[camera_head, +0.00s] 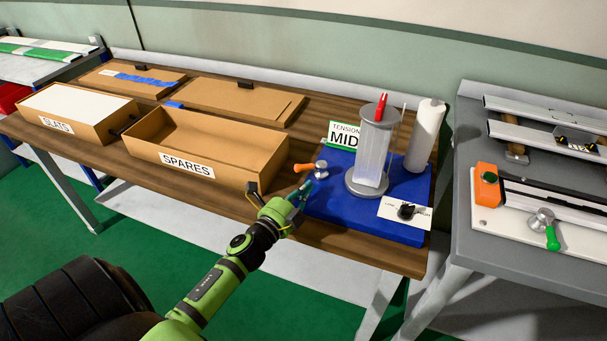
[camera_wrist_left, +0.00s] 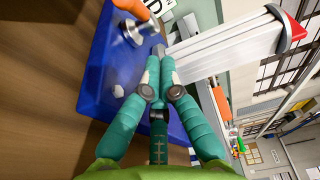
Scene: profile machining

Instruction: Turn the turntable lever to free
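The turntable (camera_head: 365,185) is a round grey base on a blue board (camera_head: 330,205), with an upright grey profile (camera_head: 376,148) on it. The lever (camera_head: 304,167) has an orange handle pointing left from a metal hub (camera_head: 320,169), beside the turntable. In the left wrist view the lever's orange handle (camera_wrist_left: 133,8) is at the top, partly cut off, with its hub (camera_wrist_left: 138,31) below. My left gripper (camera_head: 307,186) is just in front of the lever, apart from it. Its fingertips (camera_wrist_left: 161,78) are together with nothing seen between them. My right gripper is not in view.
A "SPARES" box (camera_head: 215,150) stands left of the board. A "MID" tension sign (camera_head: 343,137) is behind the lever. A white roll (camera_head: 427,135) and a black knob (camera_head: 407,212) are to the right. A grey table (camera_head: 470,255) holds another lever with a green handle (camera_head: 552,238).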

